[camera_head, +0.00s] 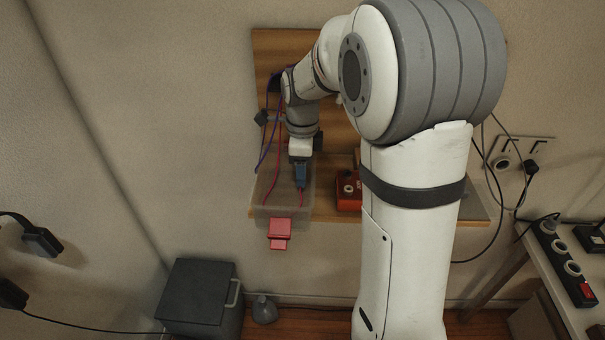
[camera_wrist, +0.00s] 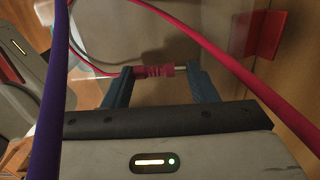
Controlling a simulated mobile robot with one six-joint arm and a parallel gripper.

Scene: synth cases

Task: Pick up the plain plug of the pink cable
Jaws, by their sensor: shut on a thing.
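In the wrist view my gripper (camera_wrist: 160,70) has its blue fingers shut on the pink plug (camera_wrist: 150,71), a ribbed pink body with a short metal tip toward the right finger. The plug lies crosswise between the fingertips. The pink cable (camera_wrist: 215,58) crosses the upper right of that view, and a pink length runs from the plug to the upper left. In the head view my gripper (camera_head: 301,178) points down in the translucent bin (camera_head: 258,212). The pink cable (camera_head: 277,160) hangs into the bin on the left. The plug is too small to make out there.
A red block-shaped piece (camera_head: 280,229) is at the bin's front. A purple cable (camera_wrist: 50,90) passes close by my gripper's left side. An orange-red box (camera_head: 348,192) stands right of the bin on the wooden shelf. A dark case (camera_head: 199,290) stands below left.

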